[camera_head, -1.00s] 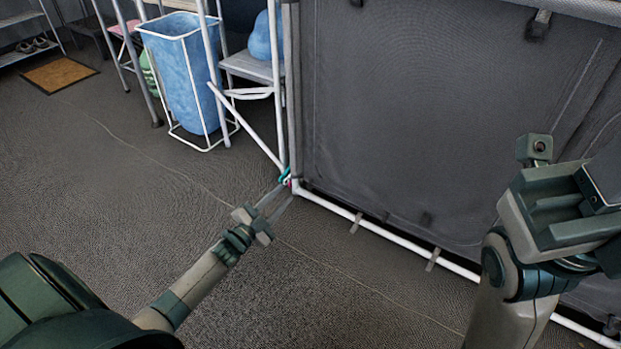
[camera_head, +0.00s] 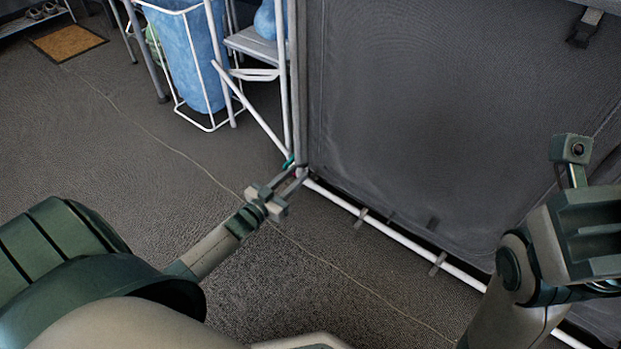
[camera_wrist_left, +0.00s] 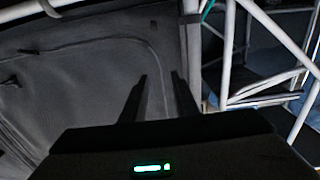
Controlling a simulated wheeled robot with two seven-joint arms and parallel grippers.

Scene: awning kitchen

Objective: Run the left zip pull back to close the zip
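The dark fabric panel (camera_head: 420,110) stands on a white tube frame, and its lower left corner is at my left gripper (camera_head: 293,181). The left gripper's fingers point at that corner. In the left wrist view the two fingers (camera_wrist_left: 160,84) are apart with nothing visible between them, in front of the dark fabric. A tiny pinkish spot (camera_head: 299,173) and a teal piece (camera_head: 289,161) sit by the corner. I cannot tell whether either is the left zip pull. My right gripper (camera_head: 572,160) is raised at the right; its opening is unclear.
A blue bin (camera_head: 190,60) in a white wire frame and a grey step (camera_head: 252,45) stand behind the corner. A white bottom tube (camera_head: 400,238) runs along the panel's foot. The grey floor (camera_head: 110,150) at left is clear, with a brown mat (camera_head: 67,42) far off.

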